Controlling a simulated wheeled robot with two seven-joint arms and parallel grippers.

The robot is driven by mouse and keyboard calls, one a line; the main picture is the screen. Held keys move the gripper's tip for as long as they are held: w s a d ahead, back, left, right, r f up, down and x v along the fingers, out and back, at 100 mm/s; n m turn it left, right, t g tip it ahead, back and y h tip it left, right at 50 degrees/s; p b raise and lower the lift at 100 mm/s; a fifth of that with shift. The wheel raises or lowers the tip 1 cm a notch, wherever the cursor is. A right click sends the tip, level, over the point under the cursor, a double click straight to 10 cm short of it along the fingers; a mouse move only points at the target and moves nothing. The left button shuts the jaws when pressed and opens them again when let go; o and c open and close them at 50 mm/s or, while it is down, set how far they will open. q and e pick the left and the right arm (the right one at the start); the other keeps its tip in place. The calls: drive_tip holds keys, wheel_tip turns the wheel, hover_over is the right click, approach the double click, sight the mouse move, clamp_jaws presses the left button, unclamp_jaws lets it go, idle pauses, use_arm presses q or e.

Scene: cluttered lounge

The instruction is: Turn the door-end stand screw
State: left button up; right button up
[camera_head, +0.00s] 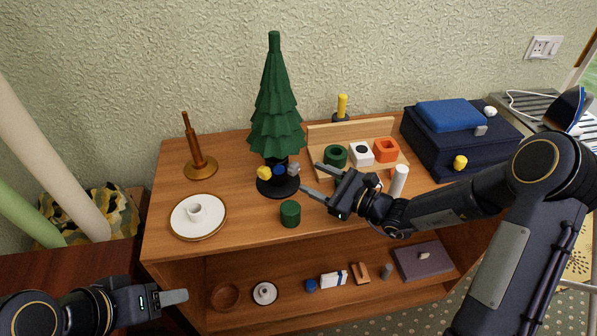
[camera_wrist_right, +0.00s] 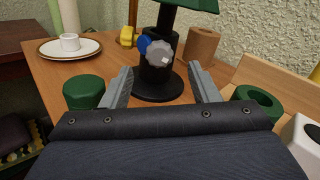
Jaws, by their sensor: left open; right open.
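A green toy tree (camera_head: 275,110) stands upright in a round black stand (camera_head: 278,187). Yellow (camera_head: 264,173), blue (camera_head: 280,170) and grey (camera_head: 294,169) screw knobs sit around the stand's collar. The right wrist view shows the grey knob (camera_wrist_right: 158,53) nearest, the blue knob (camera_wrist_right: 144,43) beside it and the yellow knob (camera_wrist_right: 127,36) further left. I cannot tell which is the door-end screw. My right gripper (camera_head: 307,180) is open and empty, just right of the stand, its fingers pointing toward the grey knob without touching. My left gripper (camera_head: 184,297) is open and empty, low at the left.
A green cylinder (camera_head: 290,214) stands in front of the tree. A white plate with a cup (camera_head: 198,216) and a brown spindle (camera_head: 197,158) are left. A wooden rack with rings (camera_head: 343,134), a white cylinder (camera_head: 399,180) and a dark blue case (camera_head: 450,155) are right. The lower shelf holds small items.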

sight(297, 171)
drive_tip(key=x, duration=0.5)
drive_tip(key=shift+w+a, duration=0.2)
drive_tip(key=shift+a, duration=0.05)
drive_tip(key=c, duration=1)
